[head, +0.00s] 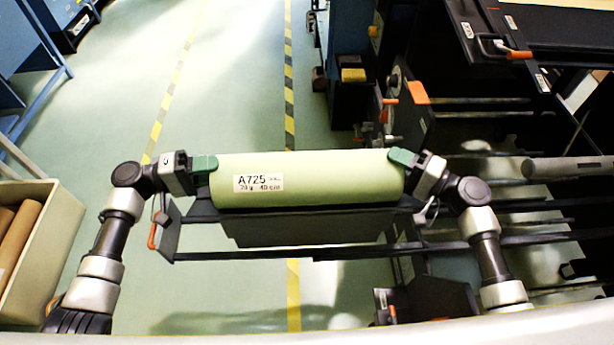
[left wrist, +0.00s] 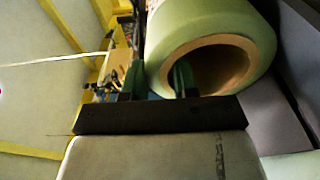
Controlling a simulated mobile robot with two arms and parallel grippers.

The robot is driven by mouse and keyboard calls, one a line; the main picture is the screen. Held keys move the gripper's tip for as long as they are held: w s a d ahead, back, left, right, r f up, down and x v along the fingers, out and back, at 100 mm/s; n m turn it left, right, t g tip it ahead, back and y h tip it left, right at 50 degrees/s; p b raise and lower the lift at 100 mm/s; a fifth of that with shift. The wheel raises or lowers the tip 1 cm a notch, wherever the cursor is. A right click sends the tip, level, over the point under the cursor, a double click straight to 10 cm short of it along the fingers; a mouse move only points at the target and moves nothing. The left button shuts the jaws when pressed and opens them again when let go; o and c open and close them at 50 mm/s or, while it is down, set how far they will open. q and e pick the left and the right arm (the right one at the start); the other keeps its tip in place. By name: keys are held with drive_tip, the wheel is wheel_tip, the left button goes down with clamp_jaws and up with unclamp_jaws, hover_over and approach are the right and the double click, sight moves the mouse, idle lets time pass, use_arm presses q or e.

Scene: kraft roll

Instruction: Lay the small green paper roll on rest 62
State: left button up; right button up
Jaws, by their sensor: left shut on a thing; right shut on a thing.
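The green paper roll (head: 310,180) lies level across the head view, with a white label reading A725. My left gripper (head: 207,165) is shut on its left end and my right gripper (head: 402,158) on its right end. In the left wrist view the roll (left wrist: 225,25) shows its hollow brown core. There one green finger of my left gripper (left wrist: 157,80) is inside the core and the other is outside the roll wall. A dark rest (head: 310,228) shows directly below the roll. Whether they touch is unclear, and no number 62 is readable.
An orange-handled bracket (head: 165,232) stands at the rest's left end. Dark rails and a bare roller (head: 570,168) are at the right. A bin with brown rolls (head: 40,250) is at the left. The floor aisle (head: 225,90) behind is clear.

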use_arm(q)
clamp_jaws()
use_arm(e)
clamp_jaws()
